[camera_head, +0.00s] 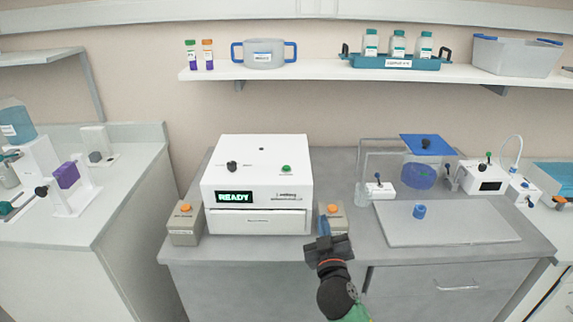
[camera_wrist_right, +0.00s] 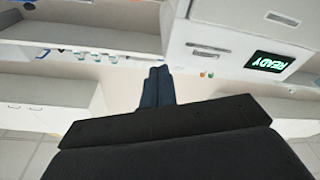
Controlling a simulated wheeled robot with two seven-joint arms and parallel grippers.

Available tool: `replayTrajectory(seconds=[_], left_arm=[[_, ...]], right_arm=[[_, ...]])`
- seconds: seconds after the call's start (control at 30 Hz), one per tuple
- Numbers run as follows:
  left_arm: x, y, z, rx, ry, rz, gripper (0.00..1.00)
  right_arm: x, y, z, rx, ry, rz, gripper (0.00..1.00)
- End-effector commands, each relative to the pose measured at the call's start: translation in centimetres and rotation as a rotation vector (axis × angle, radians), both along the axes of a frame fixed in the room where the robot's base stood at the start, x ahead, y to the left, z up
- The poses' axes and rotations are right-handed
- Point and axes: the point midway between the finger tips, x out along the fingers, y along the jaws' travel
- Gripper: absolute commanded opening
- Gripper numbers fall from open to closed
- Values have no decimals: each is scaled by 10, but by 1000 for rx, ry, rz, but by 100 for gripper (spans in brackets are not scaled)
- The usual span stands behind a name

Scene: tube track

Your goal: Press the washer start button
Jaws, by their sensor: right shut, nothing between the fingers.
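The white washer (camera_head: 255,185) stands on the grey counter, its green display (camera_head: 234,197) reading READY. A green button (camera_head: 286,169) and a black knob (camera_head: 231,166) sit on its top. Grey boxes with orange buttons flank it: the left box (camera_head: 185,225) and the right box (camera_head: 333,211). Which button is the start button I cannot read. My right gripper (camera_head: 324,228) is shut and empty, at the near side of the right box, partly covering it; contact is unclear. In the right wrist view its fingers (camera_wrist_right: 157,87) are together, and the display (camera_wrist_right: 270,61) appears upside down. My left gripper is out of view.
A grey mat (camera_head: 450,229) with a small blue item (camera_head: 420,211) lies on the right counter. Behind it stand a blue-lidded container (camera_head: 427,145) and small white devices. A wall shelf (camera_head: 310,73) holds tubes, a tub and bottles. The counter's front edge is near my right arm.

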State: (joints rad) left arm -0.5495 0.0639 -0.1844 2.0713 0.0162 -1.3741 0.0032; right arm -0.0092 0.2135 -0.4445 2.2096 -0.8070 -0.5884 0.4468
Motion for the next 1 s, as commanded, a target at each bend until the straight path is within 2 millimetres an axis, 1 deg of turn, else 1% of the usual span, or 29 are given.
replayTrajectory(seconds=[0.03,0.07,0.1,0.17,0.2,0.3,0.4,0.53,0.6,0.7,0.8,0.87,0.93,1.0], left_arm=[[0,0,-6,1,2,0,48],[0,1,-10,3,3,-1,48],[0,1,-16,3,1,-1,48],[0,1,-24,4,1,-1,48],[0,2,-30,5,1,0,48],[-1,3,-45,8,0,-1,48],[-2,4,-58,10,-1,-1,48],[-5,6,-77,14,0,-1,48],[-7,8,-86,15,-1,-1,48],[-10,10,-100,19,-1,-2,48],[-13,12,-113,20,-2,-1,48],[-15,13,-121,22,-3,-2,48],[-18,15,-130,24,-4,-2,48],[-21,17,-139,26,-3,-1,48]], right_arm=[[9,12,29,-35,-88,41,0],[12,20,44,-55,-139,68,0],[15,31,63,-84,-207,106,0],[18,49,88,-133,-300,166,0],[18,61,104,-169,-361,208,0],[18,92,138,-266,-497,317,0],[14,122,164,-379,-614,431,0],[9,158,184,-552,-729,583,0],[9,174,188,-654,-771,663,0],[10,193,190,-814,-809,770,0],[17,205,187,-987,-814,867,0],[24,209,183,-1094,-801,920,0],[35,209,178,-1226,-771,971,0],[48,205,174,-1357,-723,1011,0]])
